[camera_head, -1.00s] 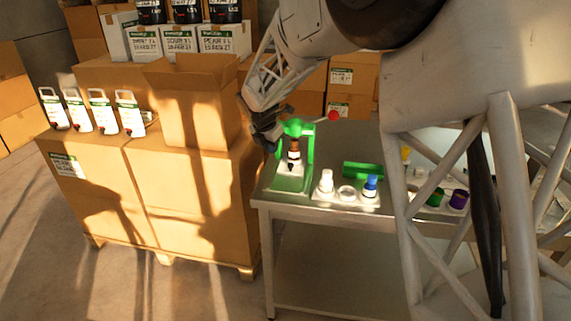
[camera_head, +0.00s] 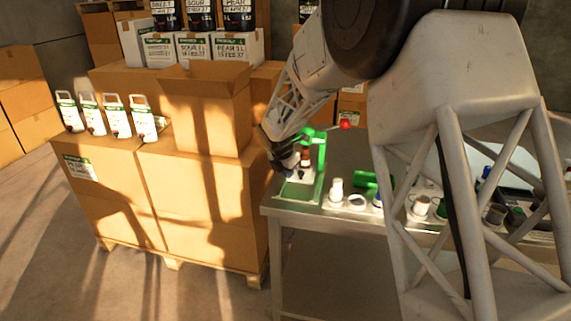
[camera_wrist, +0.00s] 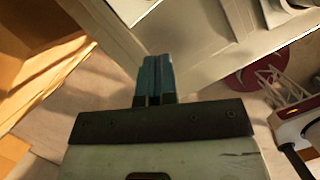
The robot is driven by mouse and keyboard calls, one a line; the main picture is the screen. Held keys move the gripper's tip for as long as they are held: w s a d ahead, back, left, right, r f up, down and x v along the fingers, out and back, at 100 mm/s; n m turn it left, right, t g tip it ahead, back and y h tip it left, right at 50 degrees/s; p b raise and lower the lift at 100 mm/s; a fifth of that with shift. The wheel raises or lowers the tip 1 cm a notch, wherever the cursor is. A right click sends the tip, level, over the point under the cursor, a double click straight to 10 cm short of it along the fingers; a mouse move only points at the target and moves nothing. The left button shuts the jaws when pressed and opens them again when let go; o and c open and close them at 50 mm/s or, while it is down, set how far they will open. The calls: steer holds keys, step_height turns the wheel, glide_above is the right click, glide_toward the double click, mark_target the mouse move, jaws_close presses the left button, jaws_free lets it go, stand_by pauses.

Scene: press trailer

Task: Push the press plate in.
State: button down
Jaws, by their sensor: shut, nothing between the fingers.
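A green press (camera_head: 320,158) with a red ball knob (camera_head: 345,124) stands at the left end of the metal table in the head view. A small white plate (camera_head: 299,175) sits low in the press, above its green base. A dark brown bottle (camera_head: 306,157) stands at the plate, partly hidden. My gripper (camera_head: 280,165) is at the left side of the press, close to the plate; I cannot tell whether it touches. In the wrist view the blue-grey fingers (camera_wrist: 157,60) are together and empty. The press is not clearly visible there.
Large cardboard boxes (camera_head: 205,205) on a pallet stand just left of the table (camera_head: 330,220). A white bottle (camera_head: 337,190), a white ring (camera_head: 356,202) and a green block (camera_head: 366,180) are right of the press. Cups stand further right.

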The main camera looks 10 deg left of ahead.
mark_target(299, 172)
steer(key=w, duration=0.1)
steer(key=w+d+f, duration=0.1)
steer(key=f, duration=0.1)
steer(key=shift+w+d, duration=0.25)
steer(key=shift+w, duration=0.15)
steer(key=shift+w+d, duration=0.25)
steer(key=shift+w, duration=0.3)
steer(key=shift+w+f, duration=0.1)
steer(key=shift+w, duration=1.2)
steer(key=shift+s, duration=0.1)
